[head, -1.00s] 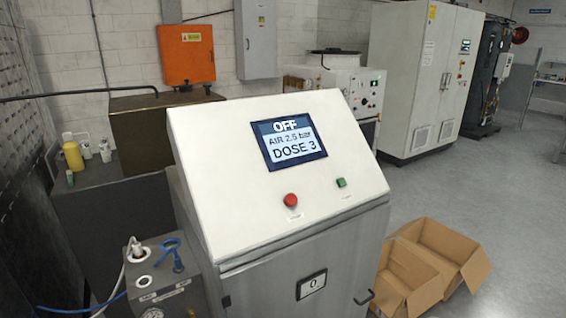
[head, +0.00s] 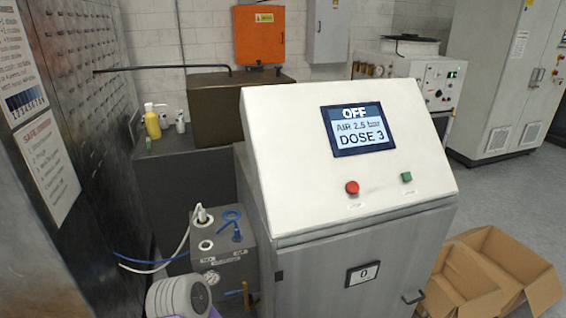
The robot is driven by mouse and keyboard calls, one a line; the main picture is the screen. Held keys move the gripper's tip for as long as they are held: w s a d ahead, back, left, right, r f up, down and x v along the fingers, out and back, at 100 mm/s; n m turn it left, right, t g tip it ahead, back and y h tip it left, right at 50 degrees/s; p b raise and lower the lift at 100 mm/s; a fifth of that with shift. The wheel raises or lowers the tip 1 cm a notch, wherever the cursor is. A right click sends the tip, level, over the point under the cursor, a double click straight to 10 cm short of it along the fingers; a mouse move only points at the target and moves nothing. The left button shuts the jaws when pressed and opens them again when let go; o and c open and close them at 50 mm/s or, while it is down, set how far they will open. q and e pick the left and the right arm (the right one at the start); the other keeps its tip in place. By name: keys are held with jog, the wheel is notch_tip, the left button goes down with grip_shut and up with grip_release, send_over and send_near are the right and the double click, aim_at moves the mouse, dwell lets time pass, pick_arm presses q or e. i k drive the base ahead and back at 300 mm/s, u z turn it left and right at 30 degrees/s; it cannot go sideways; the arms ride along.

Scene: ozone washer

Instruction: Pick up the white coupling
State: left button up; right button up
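A white coupling (head: 201,213) stands upright at the left of the top of a small grey unit (head: 228,262). A white hose (head: 184,242) hangs down from it to the left. A white-rimmed round port (head: 206,245) lies just in front of it. A blue fitting (head: 237,236) with a looped blue hose stands to its right. A light grey rounded part, probably of my arm, shows at the bottom edge below the unit. Neither gripper can be made out.
A slanted control console (head: 350,100) stands close to the unit's right. A perforated dark wall panel (head: 80,110) is at left. A low dark cabinet (head: 180,185) is behind. Open cardboard boxes (head: 490,275) lie on the floor at right.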

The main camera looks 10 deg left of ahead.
aim_at(203, 217)
jog(key=k, duration=0.5)
jog(key=z, duration=0.5)
jog(key=i, duration=0.7)
jog(key=u, duration=2.55)
jog(key=i, duration=0.5)
jog(key=z, duration=0.05)
